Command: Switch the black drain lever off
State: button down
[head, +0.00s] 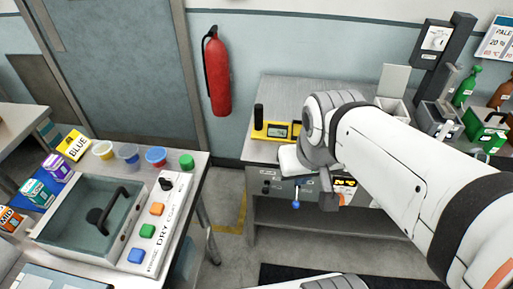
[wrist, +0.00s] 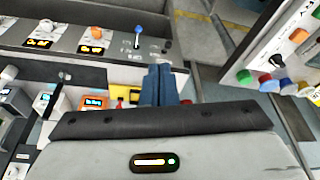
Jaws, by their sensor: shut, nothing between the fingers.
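A small black lever (head: 266,187) sits on the grey front panel of the far bench, left of a blue-tipped lever (head: 296,203) that points down. In the wrist view the picture is turned round: the black lever (wrist: 168,44) is a small dark knob right of the blue lever (wrist: 138,30). Its exact setting is too small to tell. My gripper (wrist: 159,68) is shut and empty, its two fingers together, just short of the levers in the picture. In the head view my gripper (head: 328,194) is in front of the panel, right of both levers, hiding part of it.
A yellow meter (head: 277,131) stands on the bench top. At left, a table holds a glass-topped tank (head: 75,210) and a DRY button panel (head: 160,215). Open floor lies between table and bench.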

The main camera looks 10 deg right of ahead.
aim_at(268, 190)
jog(key=w+d+f+m+y+b, duration=0.2)
jog(key=w+d+f+m+b, duration=0.1)
jog(key=w+f+m+b, duration=0.5)
jog(key=w+d+f+m+t+y+b, duration=0.1)
jog(key=w+d+f+m+y+b, duration=0.2)
jog(key=w+f+m+b, duration=0.5)
notch_tip(268, 190, down, 7)
jog(key=m+b, duration=0.1)
jog(key=m, duration=0.3)
jog(key=shift+d+f+t, duration=0.15)
jog(key=shift+t, duration=0.15)
jog(key=b+x, duration=0.1)
jog(key=x, duration=0.3)
jog(key=b+x, duration=0.1)
jog(key=x, duration=0.4)
jog(key=b+x, duration=0.1)
jog(key=x, duration=0.4)
jog(key=shift+a, duration=0.3)
